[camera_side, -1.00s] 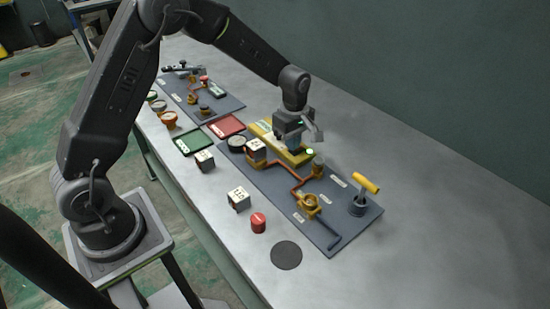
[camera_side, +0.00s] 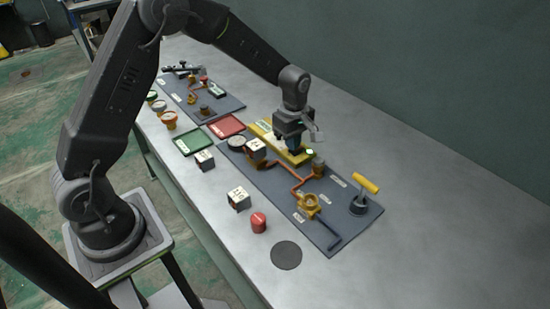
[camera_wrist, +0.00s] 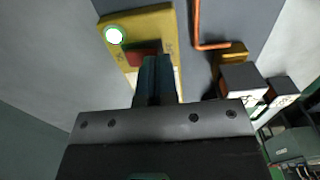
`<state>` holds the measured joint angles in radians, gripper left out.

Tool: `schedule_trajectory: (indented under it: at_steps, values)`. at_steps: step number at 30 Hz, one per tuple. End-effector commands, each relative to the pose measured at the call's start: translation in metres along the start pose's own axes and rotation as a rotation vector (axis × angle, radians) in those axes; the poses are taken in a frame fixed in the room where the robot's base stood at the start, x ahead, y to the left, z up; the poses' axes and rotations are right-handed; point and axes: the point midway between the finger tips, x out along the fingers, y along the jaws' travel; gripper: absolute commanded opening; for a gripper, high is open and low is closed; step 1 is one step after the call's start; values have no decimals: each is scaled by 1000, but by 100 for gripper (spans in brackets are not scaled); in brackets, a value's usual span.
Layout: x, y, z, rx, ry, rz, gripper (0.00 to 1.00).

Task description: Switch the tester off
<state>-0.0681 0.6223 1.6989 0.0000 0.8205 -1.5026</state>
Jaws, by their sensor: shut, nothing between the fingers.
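The tester (camera_side: 262,131) is a long yellow box on the grey panel, partly hidden behind my gripper in the side view. The tester also fills the upper middle of the wrist view (camera_wrist: 151,22). Its round lamp (camera_wrist: 114,35) glows white with a green rim, and the lamp shows bright in the side view (camera_side: 310,151). A dark red switch (camera_wrist: 140,53) sits on its face beside the lamp. My gripper (camera_wrist: 156,62) is shut and empty, its fingertips right at the switch and covering part of it. I cannot tell whether they touch it.
A copper pipe (camera_side: 292,178) and a white-topped block (camera_side: 255,147) stand close beside the tester. A yellow-handled lever (camera_side: 365,184) stands at the panel's right. Green (camera_side: 187,145) and red (camera_side: 232,124) trays lie to the left. The table beyond the panel is clear.

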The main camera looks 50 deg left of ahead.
Motion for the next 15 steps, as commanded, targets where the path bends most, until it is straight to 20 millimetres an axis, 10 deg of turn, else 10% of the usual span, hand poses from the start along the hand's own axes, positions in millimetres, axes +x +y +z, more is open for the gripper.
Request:
schedule_trajectory:
  at_steps: [15]
  values:
    - [4, 0, 0, 0, 0, 0, 0]
